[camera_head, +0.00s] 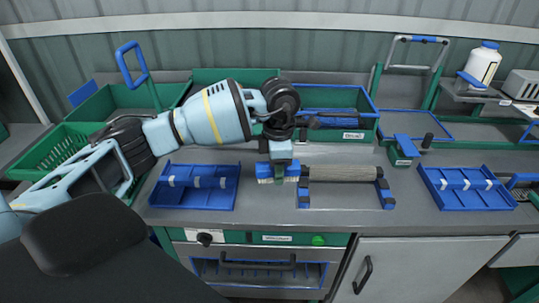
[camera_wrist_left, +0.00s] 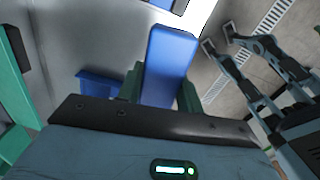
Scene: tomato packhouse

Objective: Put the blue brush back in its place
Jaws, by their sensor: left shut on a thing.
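The blue brush (camera_head: 277,170) has pale bristles and shows below my left gripper in the head view, just over or at the grey bench; I cannot tell if it touches. My left gripper (camera_head: 280,156) points down and is shut on it. In the left wrist view, the brush's long blue body (camera_wrist_left: 168,62) sits between the green fingertips of my left gripper (camera_wrist_left: 160,92). A grey roller (camera_head: 342,173) on blue supports lies just right of the brush. The brush's place cannot be made out for certain. My right gripper is not in view.
A blue divided tray (camera_head: 202,204) lies left of the brush, and another (camera_head: 470,204) lies far right. Green crates (camera_head: 122,97) and a labelled green bin (camera_head: 353,136) line the back. A white bottle (camera_head: 482,63) stands on a shelf. Bare bench (camera_head: 405,205) lies right of the roller.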

